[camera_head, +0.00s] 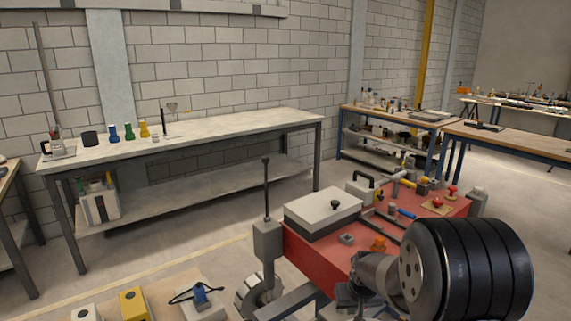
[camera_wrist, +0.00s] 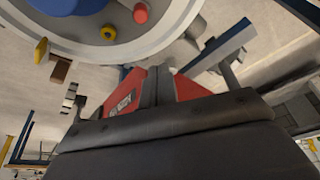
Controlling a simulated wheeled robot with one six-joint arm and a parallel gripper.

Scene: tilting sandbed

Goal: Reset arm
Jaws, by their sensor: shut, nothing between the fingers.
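My gripper (camera_wrist: 158,88) shows in the wrist view as two dark fingers close together, with nothing visible between them. It is beyond the wide dark bar at the bottom of that view. In the head view my arm's thick black ribbed part fills the lower right, and I cannot make out the fingers there. The arm is folded low and close to the camera. No object is in contact with the fingers as far as I can see.
Wooden-topped benches (camera_head: 520,139) stand at the right. A low board at bottom left bears a yellow block (camera_head: 133,303). Floor between is open.

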